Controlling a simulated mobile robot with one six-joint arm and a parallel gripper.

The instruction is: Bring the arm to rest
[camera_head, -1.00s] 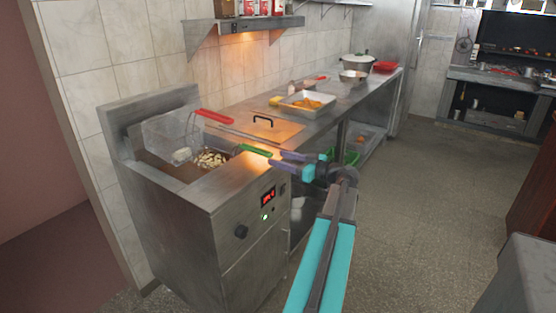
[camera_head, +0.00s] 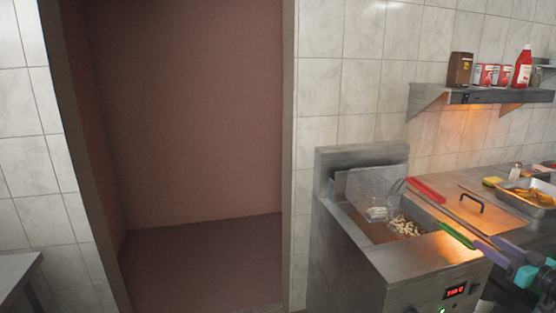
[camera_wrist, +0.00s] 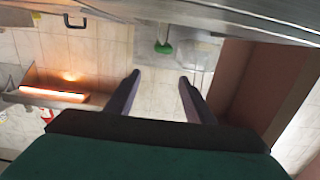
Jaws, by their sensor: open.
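My gripper (camera_wrist: 158,98) shows in the wrist view with its two purple-grey fingers spread apart and nothing between them. In the head view my gripper (camera_head: 486,249) is at the lower right, in front of the fryer's right side. The end of a green-handled basket (camera_head: 457,235) appears close to the fingers in that picture. In the wrist view the green handle (camera_wrist: 163,47) is beyond the fingertips, apart from them. The rest of my arm is mostly cut off by the right edge of the head view.
The steel fryer (camera_head: 392,263) has a red-handled basket (camera_head: 425,190) and pale food (camera_head: 405,226) in its well. A counter to the right carries a tray (camera_head: 532,199) of orange food. A wall shelf (camera_head: 490,96) holds bottles and boxes. A doorway (camera_head: 190,120) opens at left.

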